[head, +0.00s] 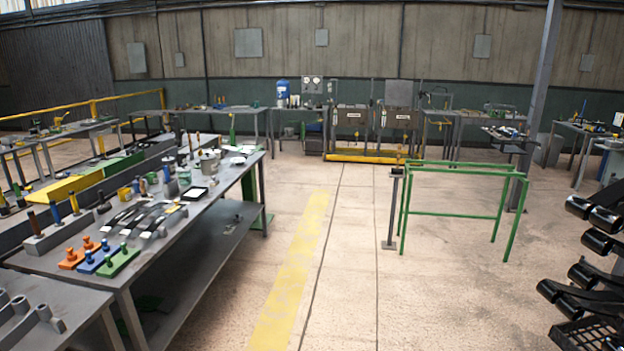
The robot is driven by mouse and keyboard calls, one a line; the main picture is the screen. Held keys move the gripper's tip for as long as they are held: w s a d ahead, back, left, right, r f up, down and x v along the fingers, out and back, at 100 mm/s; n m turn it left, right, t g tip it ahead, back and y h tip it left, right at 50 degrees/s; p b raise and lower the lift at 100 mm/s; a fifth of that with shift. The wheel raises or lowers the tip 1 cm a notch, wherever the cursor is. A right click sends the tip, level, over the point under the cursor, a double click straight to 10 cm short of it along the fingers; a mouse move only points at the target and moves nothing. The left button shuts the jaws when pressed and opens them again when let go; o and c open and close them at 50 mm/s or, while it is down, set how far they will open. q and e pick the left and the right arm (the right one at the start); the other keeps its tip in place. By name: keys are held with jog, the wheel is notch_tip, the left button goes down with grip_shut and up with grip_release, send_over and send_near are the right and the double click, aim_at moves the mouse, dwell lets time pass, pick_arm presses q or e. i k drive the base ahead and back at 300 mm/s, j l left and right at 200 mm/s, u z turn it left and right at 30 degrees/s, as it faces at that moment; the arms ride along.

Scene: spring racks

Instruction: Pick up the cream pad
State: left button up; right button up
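I cannot make out the cream pad for certain. A small pale flat piece with a dark border (193,193) lies on the near left workbench (170,245), towards its right edge. Another whitish flat item (241,149) lies near the far end of the same bench. Both are too small to tell whether either is the cream pad. Neither of my grippers is in view.
Dark curved strips (145,216) and orange, blue and green peg blocks (98,262) crowd the bench. A green frame (465,170) stands right of centre, and black leaf springs (590,225) at the right edge. The floor with its yellow stripe (290,275) is clear.

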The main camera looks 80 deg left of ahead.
aim_at(213, 182)
jog(key=u, duration=3.45)
